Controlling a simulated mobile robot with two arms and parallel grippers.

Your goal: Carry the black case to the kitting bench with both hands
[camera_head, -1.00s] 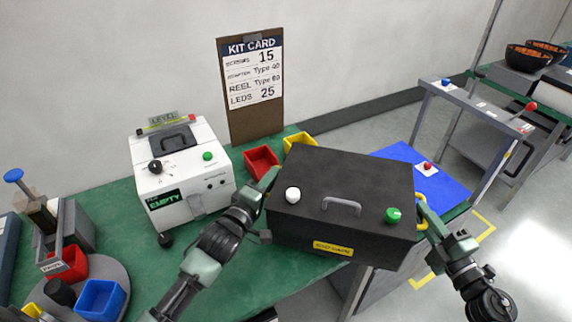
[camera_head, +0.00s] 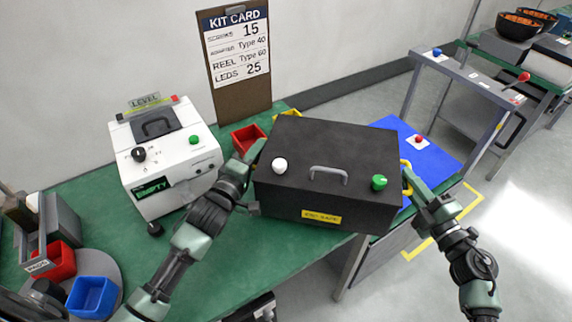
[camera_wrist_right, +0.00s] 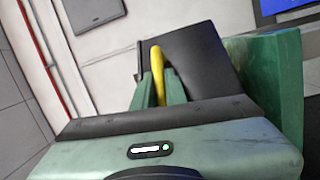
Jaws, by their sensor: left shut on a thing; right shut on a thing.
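The black case (camera_head: 325,160) is in the middle of the head view, roughly level, over the green bench top (camera_head: 275,270). It has a grey top handle, a white knob, a green knob and a yellow front label. I cannot tell whether its underside touches the bench. My left gripper (camera_head: 252,160) is shut at the case's left side; the case and arm hide what its fingers hold. My right gripper (camera_head: 407,178) is shut on the yellow side handle (camera_head: 404,170) at the right. The wrist view shows my right fingers (camera_wrist_right: 160,90) around this yellow handle (camera_wrist_right: 158,65).
A white tester (camera_head: 165,155) stands left of the case. A red bin (camera_head: 246,137) and the kit card board (camera_head: 237,60) are behind. A blue mat (camera_head: 435,160) lies right, beside a grey frame (camera_head: 465,72). Bins stand at lower left. Open floor lies to the right.

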